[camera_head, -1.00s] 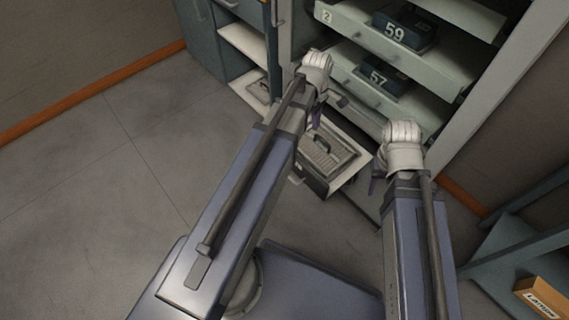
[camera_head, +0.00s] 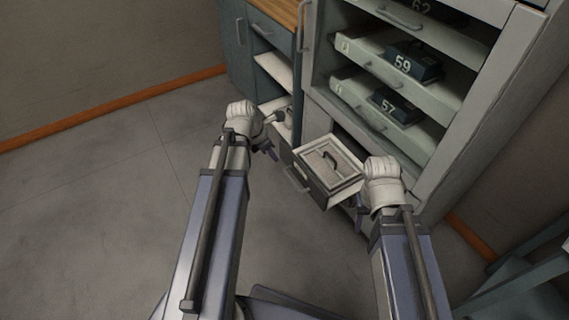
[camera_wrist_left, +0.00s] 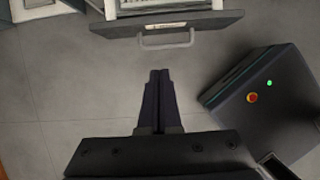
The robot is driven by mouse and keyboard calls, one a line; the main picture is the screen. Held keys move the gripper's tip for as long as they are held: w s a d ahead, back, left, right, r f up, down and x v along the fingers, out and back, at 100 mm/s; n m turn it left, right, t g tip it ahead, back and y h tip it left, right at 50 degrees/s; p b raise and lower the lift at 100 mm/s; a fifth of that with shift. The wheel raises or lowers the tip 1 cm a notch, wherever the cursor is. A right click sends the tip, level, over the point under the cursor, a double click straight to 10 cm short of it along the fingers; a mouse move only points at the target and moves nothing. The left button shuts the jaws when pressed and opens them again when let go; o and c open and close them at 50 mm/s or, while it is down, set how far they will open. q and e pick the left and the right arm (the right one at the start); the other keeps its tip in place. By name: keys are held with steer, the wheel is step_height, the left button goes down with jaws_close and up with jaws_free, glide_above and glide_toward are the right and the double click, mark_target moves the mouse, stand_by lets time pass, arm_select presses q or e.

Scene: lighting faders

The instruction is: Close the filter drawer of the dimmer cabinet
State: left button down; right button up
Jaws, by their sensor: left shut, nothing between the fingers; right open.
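The filter drawer (camera_head: 316,187) stands pulled out low on the pale dimmer cabinet (camera_head: 437,176). A flat filter with a dark handle (camera_head: 330,160) lies in it. In the left wrist view the dark drawer front (camera_wrist_left: 205,24) and its bar handle (camera_wrist_left: 166,41) lie just beyond my left gripper (camera_wrist_left: 160,74). That gripper is shut and empty, pointing at the handle with a gap between. In the head view my left gripper (camera_head: 269,151) is left of the drawer. My right gripper (camera_head: 361,214) is right of the drawer, its fingers mostly hidden by the wrist; it is open.
Numbered dimmer modules, 59 (camera_head: 412,62) and 57 (camera_head: 395,106), sit on pulled-out trays above the drawer. A blue-grey cabinet with a wooden top (camera_head: 277,10) stands to the left. A bench frame (camera_head: 520,280) is at lower right. The floor at left is clear.

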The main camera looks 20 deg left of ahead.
arm_select(q)
steer(key=b, duration=0.9)
glide_toward(293, 163)
steer(key=s+d+f, duration=0.1)
steer(key=s+f, duration=0.3)
steer(key=f, duration=0.1)
steer(key=shift+w+d+r, duration=0.2)
steer(key=shift+w+d, duration=0.5)
steer(key=shift+w+d+r, duration=0.15)
steer(key=shift+w+d, duration=0.55)
arm_select(e)
step_height(293, 163, down, 9)
steer(key=shift+d, duration=0.15)
arm_select(q)
steer(key=w+d, duration=0.4)
steer(key=w, duration=0.1)
steer(key=w+d, duration=0.4)
steer(key=w, duration=0.1)
steer(key=w+d, duration=0.4)
steer(key=w, duration=0.1)
steer(key=shift+w+d, duration=0.1)
steer(key=shift+w, duration=0.15)
